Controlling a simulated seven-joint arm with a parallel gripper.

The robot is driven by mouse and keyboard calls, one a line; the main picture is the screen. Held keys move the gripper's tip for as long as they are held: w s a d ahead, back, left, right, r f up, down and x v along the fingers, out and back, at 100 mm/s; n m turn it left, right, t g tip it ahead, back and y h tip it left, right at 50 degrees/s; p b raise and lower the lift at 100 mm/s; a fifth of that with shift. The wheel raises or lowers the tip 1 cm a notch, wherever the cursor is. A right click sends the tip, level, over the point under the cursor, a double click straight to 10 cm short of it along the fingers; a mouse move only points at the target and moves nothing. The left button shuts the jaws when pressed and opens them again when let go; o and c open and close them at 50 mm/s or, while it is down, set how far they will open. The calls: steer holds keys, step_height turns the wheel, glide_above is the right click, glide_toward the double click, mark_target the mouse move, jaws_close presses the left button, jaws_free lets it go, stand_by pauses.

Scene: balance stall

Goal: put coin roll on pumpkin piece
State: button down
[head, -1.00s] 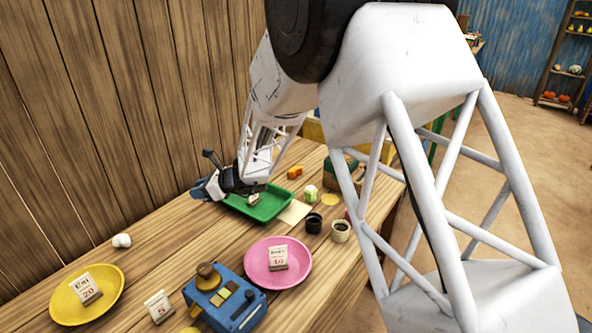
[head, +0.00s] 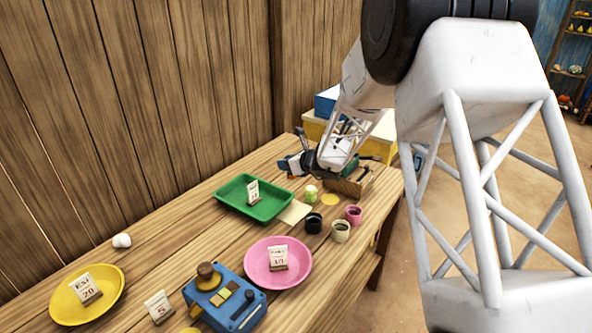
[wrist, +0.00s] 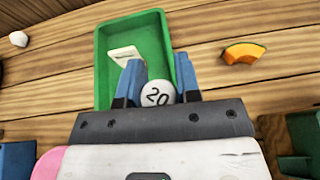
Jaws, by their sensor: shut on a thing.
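My gripper (wrist: 157,88) is shut on a white round-ended thing marked 20, which I take as the coin roll (wrist: 157,96), in the wrist view. Only its end shows between the blue fingers; the rest is hidden. In the head view my gripper (head: 292,165) is above the table's far part, beyond the green tray. The pumpkin piece and the coin roll cannot be made out clearly there.
The green tray (head: 272,206) holds a price card (head: 252,191). Near it stand a black cup (head: 313,223), a pale cup (head: 341,232), a pink cup (head: 354,214) and a wooden crate (head: 352,186). A pink plate (head: 259,277), yellow plate (head: 110,296) and blue device (head: 240,305) are nearer.

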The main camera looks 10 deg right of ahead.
steer(key=shift+m+t+h, duration=0.3)
steer(key=shift+m+h, duration=0.1)
steer(key=d+f, duration=0.2)
steer(key=f, duration=0.1)
steer(key=d+f, duration=0.1)
steer(key=f, duration=0.1)
steer(key=shift+w+d, duration=0.15)
steer(key=shift+w, duration=0.15)
steer(key=shift+w, duration=0.1)
steer(key=w+f, duration=0.1)
steer(key=w, duration=1.4)
steer(key=shift+w+a+f, duration=0.2)
steer(key=shift+w+a, duration=0.05)
steer(key=shift+w, duration=0.15)
steer(key=shift+f, duration=1.75)
steer(key=shift+f, duration=0.1)
steer(key=c, duration=0.8)
jaws_free()
